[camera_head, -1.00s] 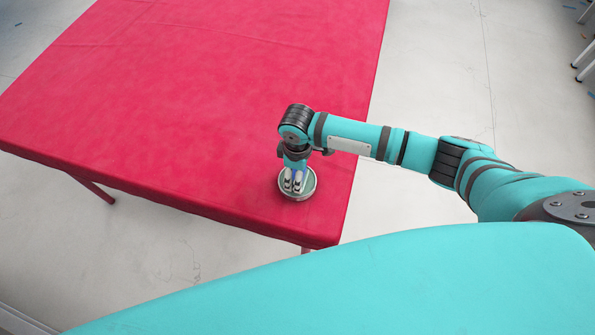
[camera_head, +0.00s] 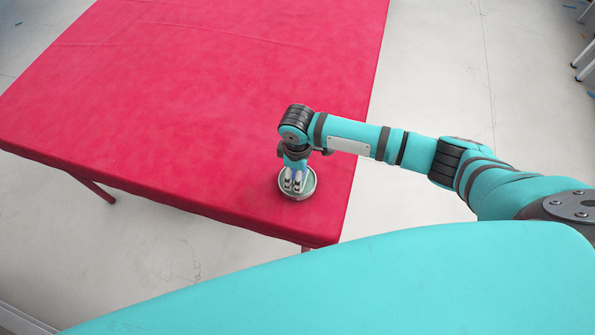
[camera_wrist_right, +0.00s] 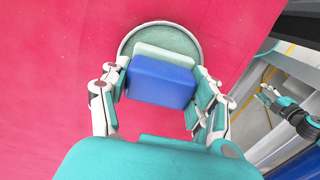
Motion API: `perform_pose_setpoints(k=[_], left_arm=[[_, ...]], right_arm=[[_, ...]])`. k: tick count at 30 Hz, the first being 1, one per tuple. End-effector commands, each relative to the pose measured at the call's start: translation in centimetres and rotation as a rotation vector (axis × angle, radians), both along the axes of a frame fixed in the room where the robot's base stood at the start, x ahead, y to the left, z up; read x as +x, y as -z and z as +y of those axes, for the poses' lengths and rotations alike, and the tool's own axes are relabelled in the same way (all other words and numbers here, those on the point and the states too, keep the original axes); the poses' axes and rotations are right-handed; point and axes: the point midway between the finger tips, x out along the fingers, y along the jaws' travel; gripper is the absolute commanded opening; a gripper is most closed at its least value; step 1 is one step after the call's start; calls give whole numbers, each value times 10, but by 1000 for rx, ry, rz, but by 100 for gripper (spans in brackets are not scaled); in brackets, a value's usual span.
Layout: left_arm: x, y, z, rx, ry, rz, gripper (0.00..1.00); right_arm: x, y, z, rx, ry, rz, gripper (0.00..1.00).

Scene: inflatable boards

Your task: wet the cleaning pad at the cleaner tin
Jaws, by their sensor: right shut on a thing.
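The cleaner tin (camera_head: 299,195) is a round, shallow grey-green tin on the red table near its front right corner. It also shows in the right wrist view (camera_wrist_right: 130,44). My right gripper (camera_head: 293,186) points down over the tin. In the right wrist view my right gripper (camera_wrist_right: 158,88) is shut on the cleaning pad (camera_wrist_right: 160,82), a blue block with a pale green layer along its far side. The pad is over or in the tin; I cannot tell whether it touches the tin's surface.
The red-covered table (camera_head: 200,90) is otherwise bare in view. Its front and right edges lie close to the tin. Pale floor surrounds the table. Metal-legged furniture (camera_head: 588,58) stands at the far right.

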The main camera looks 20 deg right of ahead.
Motion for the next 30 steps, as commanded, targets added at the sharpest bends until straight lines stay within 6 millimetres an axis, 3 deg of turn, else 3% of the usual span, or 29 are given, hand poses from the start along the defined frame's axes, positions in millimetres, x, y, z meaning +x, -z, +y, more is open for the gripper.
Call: perform_pose_setpoints(k=[5,25,30], left_arm=[[0,-4,0,0,0,0,40],[0,-58,0,0,0,0,40],[0,-59,0,0,0,-1,40]], right_arm=[[-3,-1,0,-2,-1,6,36],[-1,-52,0,0,-1,2,36],[0,-62,0,1,0,0,36]])
